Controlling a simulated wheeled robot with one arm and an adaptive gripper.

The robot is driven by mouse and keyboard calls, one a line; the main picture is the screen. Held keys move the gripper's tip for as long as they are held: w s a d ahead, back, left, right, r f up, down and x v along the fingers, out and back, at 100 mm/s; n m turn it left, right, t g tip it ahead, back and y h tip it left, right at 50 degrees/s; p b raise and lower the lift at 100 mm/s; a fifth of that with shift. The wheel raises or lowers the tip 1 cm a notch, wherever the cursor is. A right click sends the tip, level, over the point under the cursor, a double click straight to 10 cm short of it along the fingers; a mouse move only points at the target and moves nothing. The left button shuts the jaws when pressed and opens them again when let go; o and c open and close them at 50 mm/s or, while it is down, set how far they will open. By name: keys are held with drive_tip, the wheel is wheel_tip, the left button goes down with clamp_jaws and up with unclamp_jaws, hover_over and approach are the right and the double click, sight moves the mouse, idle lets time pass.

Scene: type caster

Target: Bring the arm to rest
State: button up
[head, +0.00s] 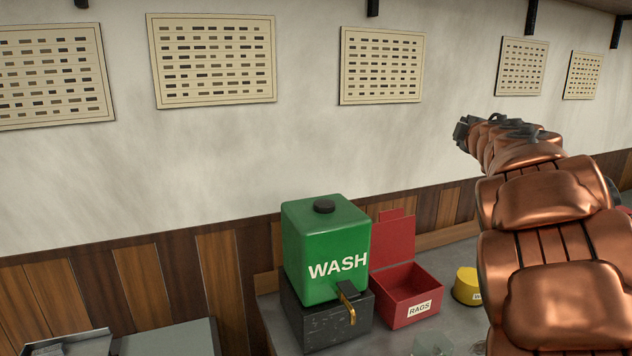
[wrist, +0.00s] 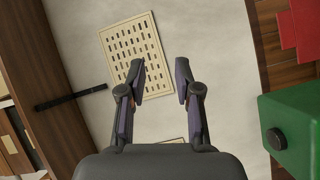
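My gripper (wrist: 160,85) shows in the wrist view with its two fingers apart and nothing between them. Behind the fingers are the pale wall and a cream chart with rows of dark marks. In the head view my copper-coloured arm rises on the right side. Its dark end, my gripper (head: 462,132), is raised in front of the wall and points left, well above the bench. The finger gap is too small to read in the head view.
A green WASH tank (head: 325,245) stands on a black block (head: 318,325). Beside it are an open red RAGS box (head: 405,300) and a yellow tin (head: 466,285) on the grey bench. Cream charts (head: 213,60) hang on the wall. Space around the raised gripper looks clear.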

drive_tip(key=s+d+f+m+g+h, duration=0.2)
drive_tip(key=s+d+m+g+h, duration=0.1)
drive_tip(key=s+d+m+h, duration=0.55)
drive_tip(key=s+a+f+m+g+y, duration=0.15)
drive_tip(key=s+f+m+g, duration=0.3)
drive_tip(key=s+f, duration=0.7)
drive_tip(key=s+a+f+m+g+y, duration=0.1)
drive_tip(key=s+a+f+g+y, duration=0.2)
drive_tip(key=s+a+f, duration=0.35)
drive_tip(key=s+a+f+g+y, duration=0.2)
drive_tip(key=s+a+f+g, duration=0.1)
drive_tip(key=s+f, duration=0.7)
drive_tip(key=s+a+f+g+y, duration=0.2)
drive_tip(key=s+a+f, duration=0.2)
drive_tip(key=s+a, duration=0.2)
drive_tip(key=s+a+f+g+y+b, duration=0.1)
drive_tip(key=s+a+f+g+y, duration=0.1)
drive_tip(key=s+a, duration=0.5)
drive_tip(key=s+f+g, duration=0.1)
drive_tip(key=s, duration=0.2)
drive_tip(key=shift+s+f+n+y, duration=0.3)
drive_tip(key=shift+s+f+n, duration=0.05)
drive_tip(key=shift+s+n, duration=0.05)
